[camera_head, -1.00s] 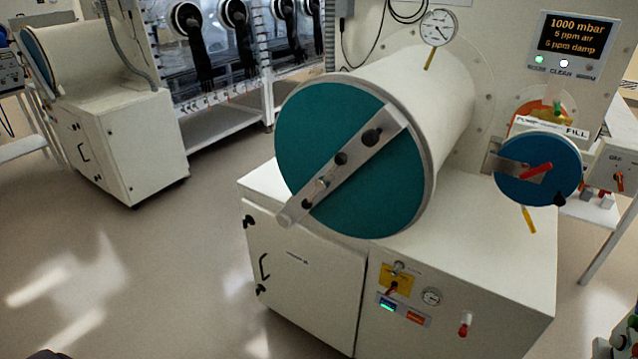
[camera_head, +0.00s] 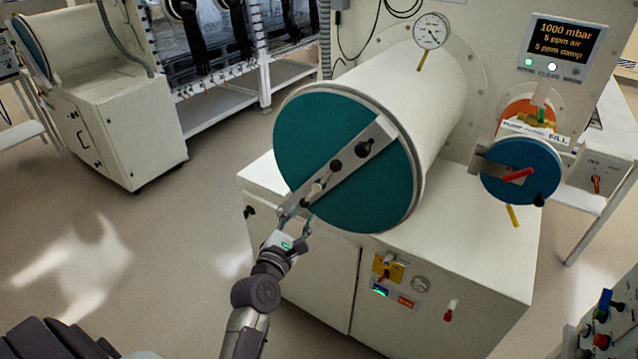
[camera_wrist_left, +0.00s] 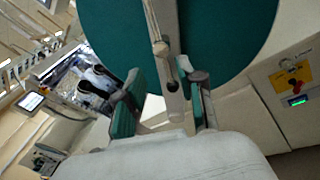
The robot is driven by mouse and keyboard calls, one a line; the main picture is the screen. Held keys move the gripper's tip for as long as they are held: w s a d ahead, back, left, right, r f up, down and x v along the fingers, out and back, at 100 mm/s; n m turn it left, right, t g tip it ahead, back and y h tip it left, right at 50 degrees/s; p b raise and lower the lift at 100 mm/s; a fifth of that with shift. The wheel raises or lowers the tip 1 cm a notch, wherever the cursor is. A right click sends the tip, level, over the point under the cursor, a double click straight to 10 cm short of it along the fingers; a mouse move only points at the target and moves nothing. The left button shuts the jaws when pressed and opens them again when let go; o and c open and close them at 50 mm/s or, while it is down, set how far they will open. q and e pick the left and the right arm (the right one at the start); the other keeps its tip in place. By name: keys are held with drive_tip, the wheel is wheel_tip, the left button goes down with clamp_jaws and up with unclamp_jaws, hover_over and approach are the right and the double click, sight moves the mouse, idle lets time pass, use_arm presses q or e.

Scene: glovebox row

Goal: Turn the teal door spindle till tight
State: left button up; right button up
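The round teal door (camera_head: 310,130) closes the front of the large white cylinder. A grey metal bar (camera_head: 352,160) lies slantwise across it, with dark knobs and a small pale handle (camera_head: 318,187) on it. I cannot tell which of these fittings is the spindle. My left gripper (camera_head: 296,218) is at the bar's lower left end. In the left wrist view, its two fingers (camera_wrist_left: 168,88) stand apart on either side of the bar (camera_wrist_left: 166,45), with a gap showing beside it. My right gripper is in neither view.
A smaller blue door (camera_head: 520,180) with a red handle is at the right. The white cabinet (camera_head: 300,265) under the cylinder carries a yellow valve plate (camera_head: 388,268) and a gauge. A pressure dial (camera_head: 431,31) stands above. The floor at left is clear.

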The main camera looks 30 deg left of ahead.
sight(318, 187)
use_arm(q)
drive_tip(key=w+b, duration=0.1)
drive_tip(key=w, duration=0.2)
drive_tip(key=w+a+b, duration=0.1)
drive_tip(key=w, duration=0.3)
drive_tip(key=w+b, duration=0.2)
drive_tip(key=w, duration=0.2)
drive_tip(key=shift+w+a+f, duration=0.2)
drive_tip(key=shift+a, duration=0.1)
drive_tip(key=shift+w+a+r, duration=0.1)
drive_tip(key=shift+w, duration=0.6)
drive_tip(key=shift+c, duration=0.2)
clamp_jaws()
